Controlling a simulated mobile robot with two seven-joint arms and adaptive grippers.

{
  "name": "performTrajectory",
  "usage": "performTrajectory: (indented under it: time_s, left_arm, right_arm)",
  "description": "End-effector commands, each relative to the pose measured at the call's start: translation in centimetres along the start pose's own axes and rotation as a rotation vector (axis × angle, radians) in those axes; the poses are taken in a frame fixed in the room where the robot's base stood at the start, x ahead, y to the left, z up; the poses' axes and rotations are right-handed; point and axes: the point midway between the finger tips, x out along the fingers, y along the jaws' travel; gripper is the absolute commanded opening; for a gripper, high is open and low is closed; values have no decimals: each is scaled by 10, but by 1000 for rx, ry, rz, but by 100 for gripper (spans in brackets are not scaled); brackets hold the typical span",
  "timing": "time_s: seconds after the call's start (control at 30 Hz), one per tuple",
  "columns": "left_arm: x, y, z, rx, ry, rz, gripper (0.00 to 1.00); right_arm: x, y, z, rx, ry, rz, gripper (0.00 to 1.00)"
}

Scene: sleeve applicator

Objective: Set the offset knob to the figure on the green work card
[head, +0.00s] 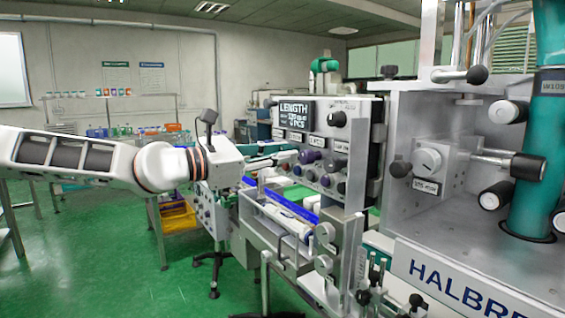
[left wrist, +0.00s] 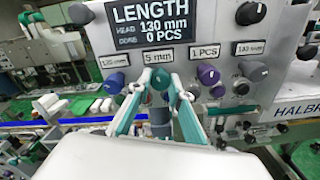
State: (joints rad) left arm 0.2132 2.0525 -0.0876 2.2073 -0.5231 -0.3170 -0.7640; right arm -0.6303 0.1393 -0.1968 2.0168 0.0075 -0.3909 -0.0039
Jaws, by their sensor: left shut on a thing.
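The control panel (head: 325,130) carries a dark display reading LENGTH, which also shows in the left wrist view (left wrist: 150,22) with 130 mm and 0 PCS. Below it is a row of labelled knobs. My left gripper (head: 292,156) reaches the panel from the left. In the left wrist view its teal fingers (left wrist: 159,86) are shut on a teal knob (left wrist: 160,77) beneath a label reading 5 mm (left wrist: 158,56). The fingers partly hide the knob. I cannot make out a green work card. My right gripper is not in view.
A dark knob (left wrist: 241,88) is farther right, and a large knob (left wrist: 250,13) sits above. The applicator body (head: 460,240) stands to the right. Green floor (head: 110,260) is open at left.

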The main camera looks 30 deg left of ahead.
Motion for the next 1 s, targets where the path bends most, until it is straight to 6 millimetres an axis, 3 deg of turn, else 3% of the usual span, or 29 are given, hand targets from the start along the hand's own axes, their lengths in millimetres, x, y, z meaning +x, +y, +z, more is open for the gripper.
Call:
performTrajectory:
  time_s: [0.43,1.0]
  left_arm:
    - [1,1,-1,287,0,0,0]
    - [0,1,2,358,-3,2,0]
  right_arm:
    - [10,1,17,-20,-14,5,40]
    - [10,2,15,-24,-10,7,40]
